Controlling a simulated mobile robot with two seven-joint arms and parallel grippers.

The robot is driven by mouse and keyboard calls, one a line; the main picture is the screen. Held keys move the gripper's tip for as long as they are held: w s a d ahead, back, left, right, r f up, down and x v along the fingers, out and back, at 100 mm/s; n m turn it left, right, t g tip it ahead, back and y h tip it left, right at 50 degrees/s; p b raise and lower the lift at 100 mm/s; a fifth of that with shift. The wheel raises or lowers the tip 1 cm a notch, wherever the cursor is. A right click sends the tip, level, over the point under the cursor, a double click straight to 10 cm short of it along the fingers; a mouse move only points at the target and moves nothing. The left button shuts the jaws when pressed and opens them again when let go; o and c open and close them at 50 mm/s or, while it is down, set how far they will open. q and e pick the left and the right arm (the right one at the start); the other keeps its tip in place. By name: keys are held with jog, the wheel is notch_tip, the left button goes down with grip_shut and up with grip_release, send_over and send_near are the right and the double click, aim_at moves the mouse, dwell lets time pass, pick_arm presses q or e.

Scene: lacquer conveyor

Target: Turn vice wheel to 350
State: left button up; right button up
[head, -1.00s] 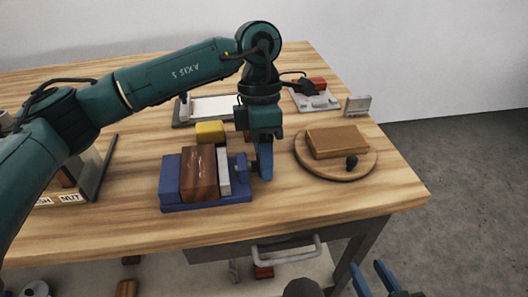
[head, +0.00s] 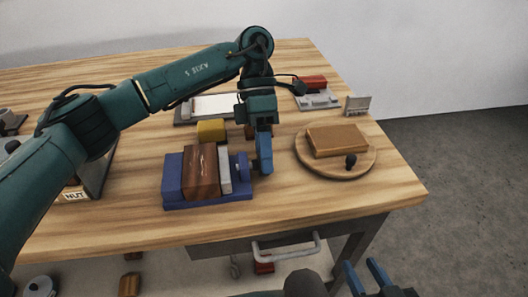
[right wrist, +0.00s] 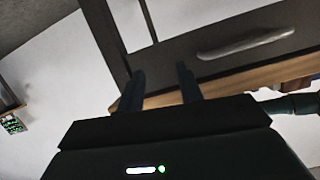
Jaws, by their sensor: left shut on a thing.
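The blue vice (head: 208,203) stands on the wooden bench with a dark brown wooden block (head: 201,172) between its jaws. A grey jaw plate (head: 225,170) lies against the block's right side. The blue vice wheel (head: 242,168) is at the vice's right end, partly hidden. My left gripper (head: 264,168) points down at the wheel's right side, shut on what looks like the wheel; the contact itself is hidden. My right gripper (head: 367,277) is open and empty in front of the bench; its two spread fingers also show in the right wrist view (right wrist: 160,85).
A yellow block (head: 211,130) stands behind the vice. A round board (head: 335,171) with a brown box (head: 337,141) is to the right. A white tray (head: 207,107) and a grey device with a red top (head: 315,97) are further back. A drawer handle (head: 286,248) juts from the front.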

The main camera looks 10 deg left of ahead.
pick_arm(q)
jog(key=shift+r, duration=0.1)
jog(key=o, duration=1)
jog(key=t+y+b, duration=0.1)
jog(key=t, duration=0.2)
jog(key=s+t+b, duration=0.1)
jog(key=t, duration=0.1)
jog(key=shift+d+t+y, duration=0.15)
jog(key=shift+t+y, duration=0.25)
jog(key=shift+r+t+b, duration=0.15)
jog(key=shift+t+b, duration=0.2)
jog(key=shift+t, duration=0.25)
notch_tip(320, 180, up, 13)
jog(key=shift+w+p, duration=0.1)
jog(key=shift+p, duration=0.7)
